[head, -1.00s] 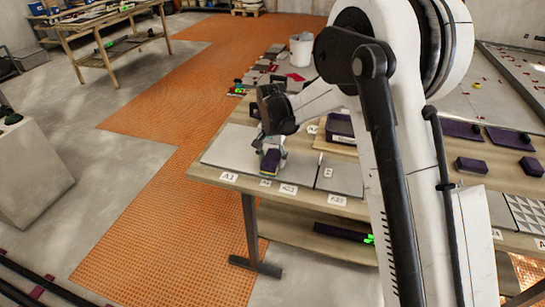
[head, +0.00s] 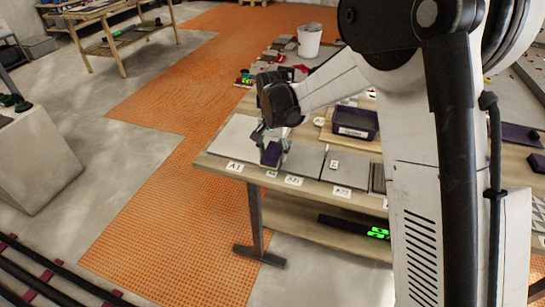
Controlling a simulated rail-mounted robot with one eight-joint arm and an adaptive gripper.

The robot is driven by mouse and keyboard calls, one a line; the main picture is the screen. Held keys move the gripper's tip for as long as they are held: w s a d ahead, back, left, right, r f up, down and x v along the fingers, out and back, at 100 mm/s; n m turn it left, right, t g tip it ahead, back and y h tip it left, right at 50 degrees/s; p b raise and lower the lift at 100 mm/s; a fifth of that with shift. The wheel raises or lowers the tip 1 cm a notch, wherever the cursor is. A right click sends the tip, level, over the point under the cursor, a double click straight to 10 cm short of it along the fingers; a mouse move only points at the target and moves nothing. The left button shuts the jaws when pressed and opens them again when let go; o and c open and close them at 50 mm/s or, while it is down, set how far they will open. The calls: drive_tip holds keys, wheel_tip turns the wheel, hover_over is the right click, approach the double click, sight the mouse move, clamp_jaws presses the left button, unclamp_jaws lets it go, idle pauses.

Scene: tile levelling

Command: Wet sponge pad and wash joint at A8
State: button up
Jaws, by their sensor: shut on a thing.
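My gripper (head: 272,138) is shut on a dark purple block-like sponge pad (head: 270,154) in the head view. The pad is low over the front part of the workbench (head: 222,167), at the boundary between a light grey tile (head: 233,134) and a darker grey tile (head: 304,160). I cannot tell whether it touches them. My wrist and the pad hide the joint there. A small tag (head: 271,174) stands below the pad, too small to read. A purple bin (head: 356,123) with a white label sits further back on the bench; its contents cannot be made out.
Labels A1 (head: 235,167) and A22 (head: 293,181) line the bench's front edge. A small white upright piece (head: 326,150) stands between tiles. A white bucket (head: 309,40) and red pieces are at the back. Orange floor matting (head: 150,190) lies left of the bench.

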drive_tip(key=shift+r+p, duration=1)
drive_tip(key=shift+r, duration=1.4)
